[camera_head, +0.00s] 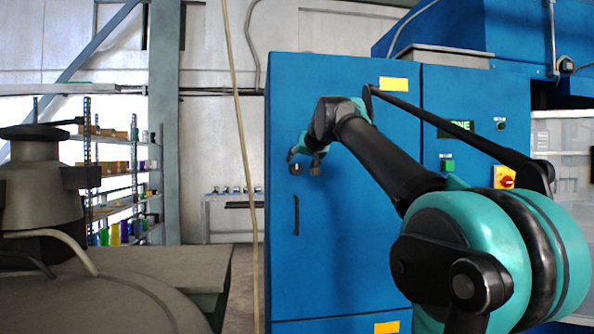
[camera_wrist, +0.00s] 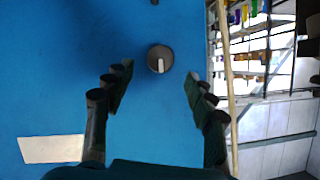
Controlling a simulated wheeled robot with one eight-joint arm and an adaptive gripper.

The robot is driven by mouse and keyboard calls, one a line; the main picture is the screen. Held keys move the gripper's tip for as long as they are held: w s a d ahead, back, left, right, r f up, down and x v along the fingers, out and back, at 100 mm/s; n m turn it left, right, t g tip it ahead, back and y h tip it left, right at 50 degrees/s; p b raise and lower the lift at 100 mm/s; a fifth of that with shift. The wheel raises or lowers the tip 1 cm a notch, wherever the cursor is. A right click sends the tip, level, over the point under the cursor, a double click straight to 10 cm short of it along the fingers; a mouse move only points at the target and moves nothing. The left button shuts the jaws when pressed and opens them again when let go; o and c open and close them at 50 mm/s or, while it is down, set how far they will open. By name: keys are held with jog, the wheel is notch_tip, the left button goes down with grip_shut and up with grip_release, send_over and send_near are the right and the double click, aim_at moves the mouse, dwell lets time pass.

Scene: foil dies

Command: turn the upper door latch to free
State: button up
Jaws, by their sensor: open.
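The upper door latch is a round dark knob (camera_wrist: 160,59) with a pale raised bar across its middle, set on the blue cabinet door (camera_head: 350,250). In the wrist view the bar runs roughly along the picture's vertical. In the head view the latch (camera_head: 295,169) shows small beside my gripper, near the door's left edge. My gripper (camera_wrist: 160,88) is open and empty, its two fingers spread on either side of the latch's line. The fingertips appear apart from the knob; the exact gap to the door cannot be told.
A dark vertical handle (camera_head: 296,215) is on the door below the latch. A yellow label (camera_head: 393,84) is at the door's upper right. The right panel has a green button (camera_head: 448,164) and a red-yellow switch (camera_head: 504,177). A hanging cable (camera_head: 240,130) runs left of the cabinet.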

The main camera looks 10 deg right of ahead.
aim_at(297, 169)
jog(key=x, duration=0.7)
jog(key=shift+c, duration=0.4)
jog(key=c, duration=1.1)
